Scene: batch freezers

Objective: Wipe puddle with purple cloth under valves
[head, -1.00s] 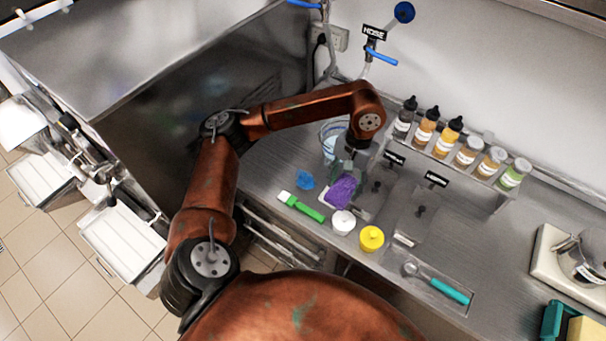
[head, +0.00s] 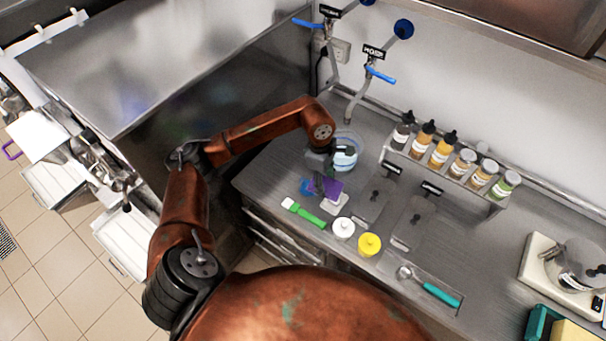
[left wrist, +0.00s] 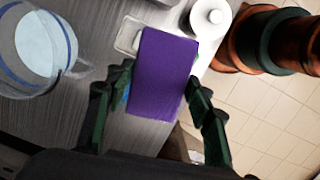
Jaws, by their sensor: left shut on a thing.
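The purple cloth (head: 333,189) is in my left gripper (head: 321,180), above the steel counter beside a small pale tray (head: 341,204). In the left wrist view the cloth (left wrist: 164,75) hangs flat as a rectangle between the fingers of the left gripper (left wrist: 158,105). Two valves with blue levers are on the back wall: one (head: 380,75) has a label reading HOSE, the other (head: 308,23) is further left. I cannot make out a clear puddle on the counter. A small blue patch or item (head: 306,187) lies left of the cloth, partly hidden. My right gripper is out of view.
A clear container with blue bands (head: 345,158) stands just behind the gripper. A green brush (head: 303,213), white jar (head: 344,228), yellow jar (head: 369,244) and scoop (head: 428,286) are in front. Several bottles line a rack (head: 489,196). A steel freezer body (head: 165,65) rises at left.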

